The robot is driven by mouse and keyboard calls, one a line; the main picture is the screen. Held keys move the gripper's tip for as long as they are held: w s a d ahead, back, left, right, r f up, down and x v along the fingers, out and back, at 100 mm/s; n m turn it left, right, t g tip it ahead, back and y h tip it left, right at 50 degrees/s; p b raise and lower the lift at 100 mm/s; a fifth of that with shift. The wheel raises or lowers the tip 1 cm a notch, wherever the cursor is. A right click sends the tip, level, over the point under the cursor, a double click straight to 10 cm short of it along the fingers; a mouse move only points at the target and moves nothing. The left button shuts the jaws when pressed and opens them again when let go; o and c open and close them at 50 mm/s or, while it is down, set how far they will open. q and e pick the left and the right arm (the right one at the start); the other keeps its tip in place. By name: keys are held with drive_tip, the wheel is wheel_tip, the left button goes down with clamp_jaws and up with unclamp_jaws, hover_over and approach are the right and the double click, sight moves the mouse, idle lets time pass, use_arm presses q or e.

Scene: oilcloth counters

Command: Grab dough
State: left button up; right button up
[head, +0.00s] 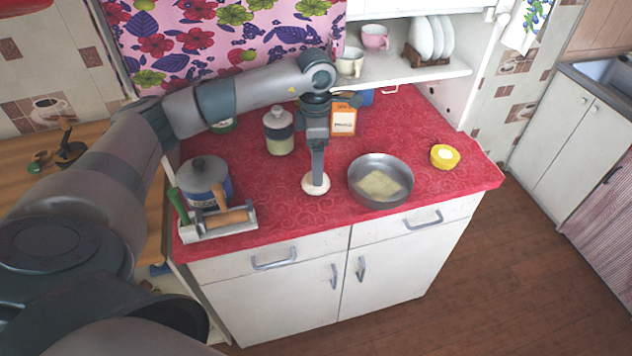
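A pale round piece of dough (316,188) lies flat on the red oilcloth counter (290,217), left of a metal bowl. My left gripper (318,177) points straight down over it, with its fingertips at or just above the dough's middle. The fingers line up one behind the other in this view, so I cannot tell whether they are open or shut, or whether they touch the dough. My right gripper is out of view.
The metal bowl (357,190) holds a pale flat piece. A yellow-and-white round item (445,156) is at right. A lidded pot (206,180) and a tray with a rolling pin (228,218) stand at left. A jar (278,131) and an orange-and-white box (343,120) stand behind.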

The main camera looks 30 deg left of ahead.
sight(307, 184)
use_arm(q)
drive_tip(key=shift+s+f+b, duration=0.15)
drive_tip(key=shift+f+b, duration=0.45)
drive_tip(key=shift+f, duration=1.75)
drive_tip(key=shift+c, duration=0.4)
drive_tip(key=c, duration=1.2)
drive_tip(key=shift+o, duration=0.2)
drive_tip(key=shift+r, duration=0.2)
